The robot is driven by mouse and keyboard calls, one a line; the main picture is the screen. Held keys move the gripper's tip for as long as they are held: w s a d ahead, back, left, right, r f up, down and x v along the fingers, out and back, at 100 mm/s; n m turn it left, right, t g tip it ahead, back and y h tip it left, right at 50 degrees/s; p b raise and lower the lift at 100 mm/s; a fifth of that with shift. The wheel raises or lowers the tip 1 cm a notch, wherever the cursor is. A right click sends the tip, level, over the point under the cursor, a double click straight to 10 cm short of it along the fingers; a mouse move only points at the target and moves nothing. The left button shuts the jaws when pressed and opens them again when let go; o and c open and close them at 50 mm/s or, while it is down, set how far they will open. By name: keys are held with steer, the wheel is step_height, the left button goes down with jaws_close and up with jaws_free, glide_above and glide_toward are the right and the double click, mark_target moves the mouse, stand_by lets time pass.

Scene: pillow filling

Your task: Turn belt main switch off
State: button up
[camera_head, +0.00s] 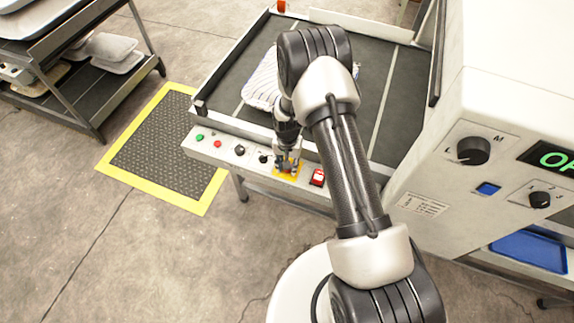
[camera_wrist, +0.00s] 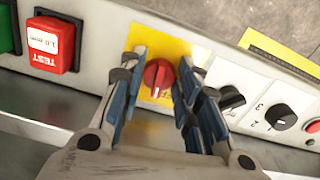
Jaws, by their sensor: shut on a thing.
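The belt main switch is a red rotary knob (camera_wrist: 158,75) on a yellow plate (camera_wrist: 178,45), which also shows in the head view (camera_head: 277,172). It is on the front panel (camera_head: 222,152) of the belt table. My gripper (camera_head: 287,163) points down at this plate and hides the knob in the head view. In the wrist view, my gripper (camera_wrist: 162,82) has one finger on each side of the red knob and is shut on it. The knob's white pointer line faces toward the bottom of the picture. The plate's lettering is mostly covered by the fingers.
A red TEST button (camera_wrist: 55,44) and black dials (camera_wrist: 281,116) sit on either side of the knob. A striped pillow (camera_head: 263,82) lies on the belt (camera_head: 265,50). A white machine (camera_head: 445,165) stands right, a tray rack (camera_head: 60,75) left.

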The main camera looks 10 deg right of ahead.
steer(key=n+b, duration=0.1)
steer(key=n, duration=0.3)
steer(key=shift+s+d+f, duration=0.1)
steer(key=shift+n, duration=1.7)
steer(key=o, duration=1)
steer(key=shift+o, duration=0.2)
step_height(320, 180, up, 12)
